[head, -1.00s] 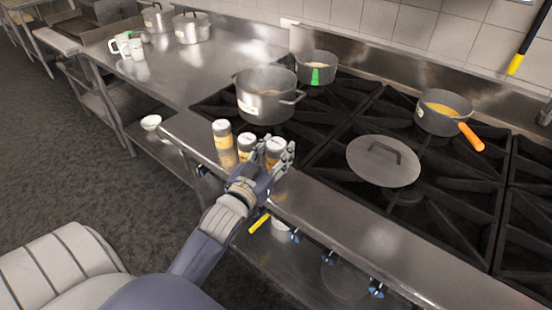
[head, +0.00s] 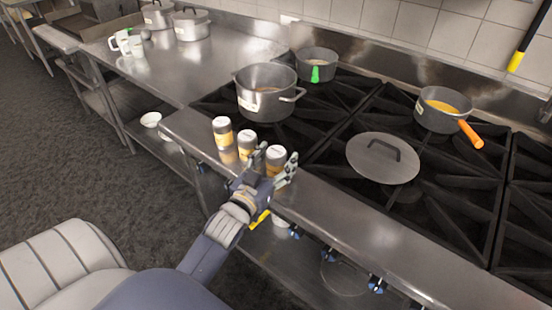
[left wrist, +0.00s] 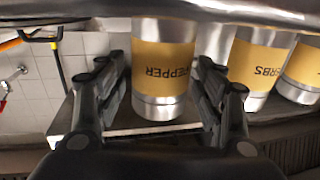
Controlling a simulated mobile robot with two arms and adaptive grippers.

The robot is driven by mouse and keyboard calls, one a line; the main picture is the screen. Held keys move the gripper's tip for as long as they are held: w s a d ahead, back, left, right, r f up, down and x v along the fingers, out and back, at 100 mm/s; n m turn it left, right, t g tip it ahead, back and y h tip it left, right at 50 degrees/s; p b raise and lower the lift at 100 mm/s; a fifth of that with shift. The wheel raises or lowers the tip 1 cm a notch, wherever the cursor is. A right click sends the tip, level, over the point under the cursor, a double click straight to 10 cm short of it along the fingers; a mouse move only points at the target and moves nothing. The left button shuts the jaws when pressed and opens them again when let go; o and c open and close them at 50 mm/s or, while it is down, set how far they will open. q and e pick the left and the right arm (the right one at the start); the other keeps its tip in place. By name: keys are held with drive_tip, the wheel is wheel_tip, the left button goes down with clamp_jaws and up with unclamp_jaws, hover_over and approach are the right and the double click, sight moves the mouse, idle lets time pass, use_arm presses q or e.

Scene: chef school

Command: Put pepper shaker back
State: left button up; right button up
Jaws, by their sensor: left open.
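The pepper shaker (head: 276,157) stands upright on the steel front ledge (head: 335,205) of the stove, the rightmost of three shakers in the head view. In the left wrist view, which is upside down, its yellow band reads PEPPER (left wrist: 163,65). My left gripper (head: 274,169) is open at the near side of this shaker. In the left wrist view the two dark fingers (left wrist: 162,100) lie on either side of it, with small gaps showing. My right gripper is not in view.
Two similar shakers stand left of it, a middle one (head: 247,144) and a far-left one (head: 222,131). A large pot (head: 263,103) is behind them on the burners. A flat lid (head: 383,160) and an orange-handled pan (head: 437,120) are to the right. The ledge right of the shakers is clear.

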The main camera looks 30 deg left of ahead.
use_arm(q)
drive_tip(key=shift+r, duration=0.15)
drive_tip(key=shift+s, duration=0.3)
drive_tip(key=s+d+b, duration=0.1)
drive_tip(key=s+b, duration=0.1)
drive_tip(key=s, duration=0.9)
drive_tip(key=shift+s+d, duration=0.15)
drive_tip(key=shift+d, duration=0.1)
